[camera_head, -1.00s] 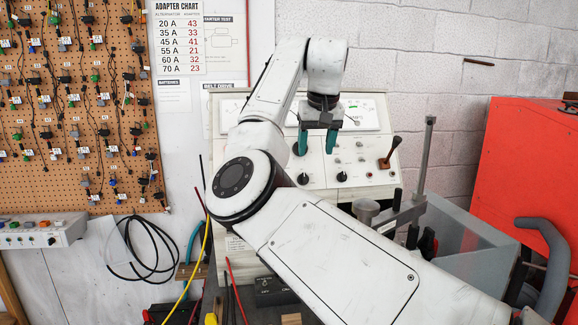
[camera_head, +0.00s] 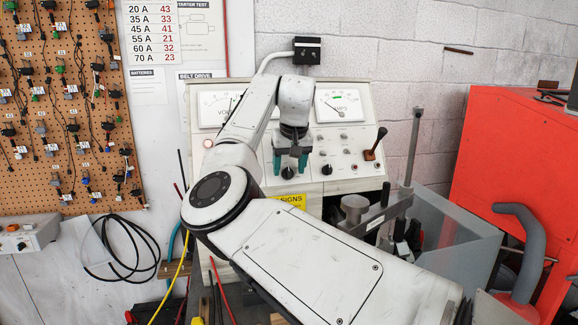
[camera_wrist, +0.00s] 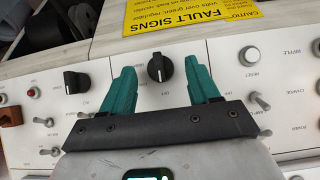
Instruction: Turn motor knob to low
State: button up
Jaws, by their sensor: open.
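The control panel (camera_head: 350,178) stands against the wall, with gauges above and knobs below. A black knob (camera_wrist: 159,68) sits between my fingertips in the wrist view; it also shows in the head view (camera_head: 288,172). A second black knob (camera_wrist: 75,82) is left of my gripper in the wrist view and right of it in the head view (camera_head: 327,169). I cannot read which one is the motor knob. My gripper (camera_head: 290,166) has teal fingers, open and apart on either side of the first knob; in the wrist view (camera_wrist: 160,66) they do not visibly touch it.
A yellow fault signs label (camera_wrist: 190,22) is on the panel edge beyond the knob. Small toggle switches (camera_wrist: 258,100) and a reset button (camera_wrist: 249,55) flank my gripper. A metal clamp stand (camera_head: 385,212) is in front.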

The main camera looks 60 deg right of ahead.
jog(key=shift+d+f, duration=0.1)
jog(key=shift+f, duration=0.15)
jog(key=shift+c, duration=0.4)
jog(key=c, duration=0.9)
jog(key=shift+c, duration=0.2)
